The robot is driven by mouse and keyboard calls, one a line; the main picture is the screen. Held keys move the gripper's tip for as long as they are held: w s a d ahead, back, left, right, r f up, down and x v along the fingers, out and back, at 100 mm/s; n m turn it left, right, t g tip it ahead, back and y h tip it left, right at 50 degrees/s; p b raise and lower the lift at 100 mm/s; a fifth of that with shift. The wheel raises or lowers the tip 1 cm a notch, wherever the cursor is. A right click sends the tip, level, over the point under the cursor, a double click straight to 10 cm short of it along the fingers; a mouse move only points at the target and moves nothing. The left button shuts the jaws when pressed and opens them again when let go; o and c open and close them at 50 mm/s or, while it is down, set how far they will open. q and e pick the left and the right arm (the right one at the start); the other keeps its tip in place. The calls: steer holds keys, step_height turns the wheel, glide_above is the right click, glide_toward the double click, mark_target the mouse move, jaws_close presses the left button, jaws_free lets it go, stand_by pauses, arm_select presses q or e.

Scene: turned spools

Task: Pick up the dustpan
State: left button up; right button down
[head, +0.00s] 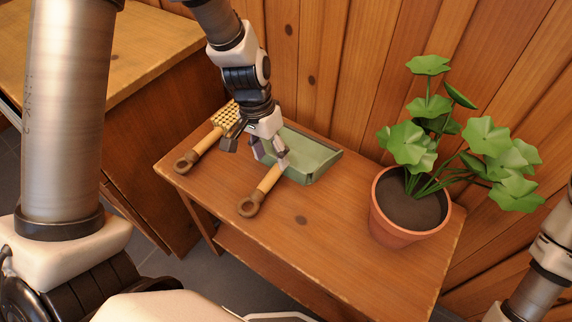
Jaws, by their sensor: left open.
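The dustpan (316,162) lies on the small wooden table, with a green pan toward the wall and a pale wooden handle ending in a brown ring toward the front. My left gripper (257,151) is open, pointing down over the table at the pan's left side, near where the handle joins. One finger overlaps the pan in the picture, and the gripper hides part of the pan's left edge. I cannot tell whether it touches. My right gripper is out of view; only part of that arm shows at the lower right.
A brush (198,148) with a wooden handle and pale bristles lies just left of the dustpan, close to my left gripper. A potted plant (408,228) stands on the table's (330,240) right. A plank wall rises behind. A wooden cabinet (150,50) stands at left.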

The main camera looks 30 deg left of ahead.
mark_target(273, 170)
arm_select(q)
steer(key=f, duration=0.1)
steer(key=f+b, duration=0.1)
steer(key=f, duration=0.1)
steer(key=d+f, duration=0.1)
steer(key=shift+s+f+b, duration=0.3)
steer(key=shift+f+b, duration=0.1)
steer(key=shift+a+r, duration=0.1)
steer(key=shift+c, duration=0.4)
jaws_close()
